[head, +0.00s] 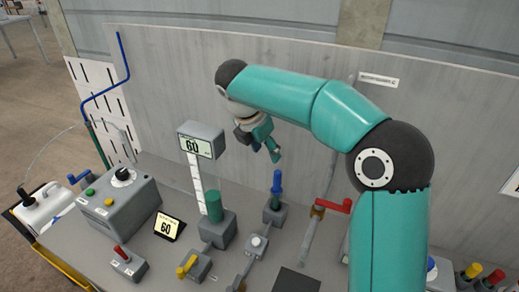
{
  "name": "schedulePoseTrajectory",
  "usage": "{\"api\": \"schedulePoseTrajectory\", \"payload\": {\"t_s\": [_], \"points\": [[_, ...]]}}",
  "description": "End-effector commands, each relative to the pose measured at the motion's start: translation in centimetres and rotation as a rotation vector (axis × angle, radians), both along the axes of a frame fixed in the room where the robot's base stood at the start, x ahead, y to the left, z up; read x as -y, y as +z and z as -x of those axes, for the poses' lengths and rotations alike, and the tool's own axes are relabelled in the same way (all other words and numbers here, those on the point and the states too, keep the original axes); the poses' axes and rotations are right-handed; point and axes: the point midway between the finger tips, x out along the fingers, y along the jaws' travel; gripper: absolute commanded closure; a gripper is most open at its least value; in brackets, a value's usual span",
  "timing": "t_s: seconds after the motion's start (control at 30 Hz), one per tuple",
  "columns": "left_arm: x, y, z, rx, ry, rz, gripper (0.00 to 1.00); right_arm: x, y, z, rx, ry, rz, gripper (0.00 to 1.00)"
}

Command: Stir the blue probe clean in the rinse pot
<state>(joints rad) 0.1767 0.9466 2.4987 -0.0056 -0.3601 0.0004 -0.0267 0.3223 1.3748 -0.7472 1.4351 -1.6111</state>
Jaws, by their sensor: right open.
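The blue probe (276,182) stands upright in a small grey holder (272,215) at the middle of the bench. My right gripper (274,152) hangs above and slightly left of the probe's top, open and apart from it. My right arm arches in from the right side. I cannot tell which item is the rinse pot. My left gripper is not in view.
A green cylinder (214,206) stands in a grey block left of the probe, below a display post reading 60 (201,143). A control box (118,200) is at the left. A red-handled valve (333,205) stands right of the probe. A wall closes off the back.

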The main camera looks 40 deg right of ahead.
Motion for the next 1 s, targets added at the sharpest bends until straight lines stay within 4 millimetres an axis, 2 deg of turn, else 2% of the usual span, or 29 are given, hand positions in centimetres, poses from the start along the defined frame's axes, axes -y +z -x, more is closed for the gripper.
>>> {"api": "schedulePoseTrajectory", "payload": {"t_s": [0.27,0.8,1.0], "points": [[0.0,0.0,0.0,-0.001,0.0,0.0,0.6,1.1,-2.5,-0.1,-0.004,-0.004,0.001,0.47],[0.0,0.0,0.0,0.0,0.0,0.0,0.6,4.7,-12.2,-1.0,-0.006,0.005,0.0,0.47],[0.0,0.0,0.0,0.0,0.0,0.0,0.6,5.6,-14.5,-1.3,-0.003,0.006,0.0,0.47]]}}
